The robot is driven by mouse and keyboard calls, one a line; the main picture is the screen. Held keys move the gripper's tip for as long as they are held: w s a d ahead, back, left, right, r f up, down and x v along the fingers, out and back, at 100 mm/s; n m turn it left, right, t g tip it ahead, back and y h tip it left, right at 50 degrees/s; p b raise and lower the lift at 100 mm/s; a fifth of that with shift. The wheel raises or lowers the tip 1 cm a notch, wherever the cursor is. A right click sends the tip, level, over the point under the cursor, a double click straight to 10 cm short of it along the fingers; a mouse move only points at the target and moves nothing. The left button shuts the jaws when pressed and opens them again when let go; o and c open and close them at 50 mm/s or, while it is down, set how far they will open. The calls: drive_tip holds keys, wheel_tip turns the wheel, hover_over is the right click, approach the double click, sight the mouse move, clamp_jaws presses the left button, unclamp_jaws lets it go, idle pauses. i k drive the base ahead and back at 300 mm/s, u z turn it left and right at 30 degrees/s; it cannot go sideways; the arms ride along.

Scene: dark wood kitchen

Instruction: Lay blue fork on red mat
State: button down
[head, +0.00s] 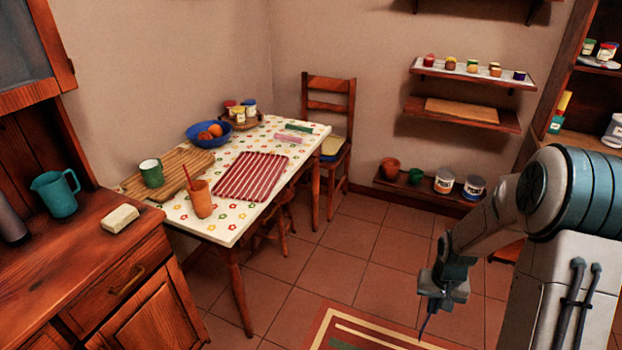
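The red mat (252,176), red with pale stripes, lies flat on the table with nothing on it. My gripper (440,296) is above the tiled floor, to the right of the table and well apart from it. A thin dark blue piece, which looks like the blue fork (425,323), sticks down from between the fingers. Its upper part is hidden by the gripper, and its tines cannot be made out. No other blue fork shows on the table.
The table (227,233) also holds an orange cup (201,203), a green cup (152,173) on a wooden board (186,163), and a blue bowl (206,139) of fruit. A chair (334,109) stands behind. Open floor (345,258) lies between my gripper and the table.

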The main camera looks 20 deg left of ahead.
sight(242, 189)
drive_tip(key=z, duration=0.55)
drive_tip(key=i, duration=1.3)
drive_tip(key=u, duration=0.9)
drive_tip(key=i, duration=0.85)
drive_tip(key=u, duration=0.8)
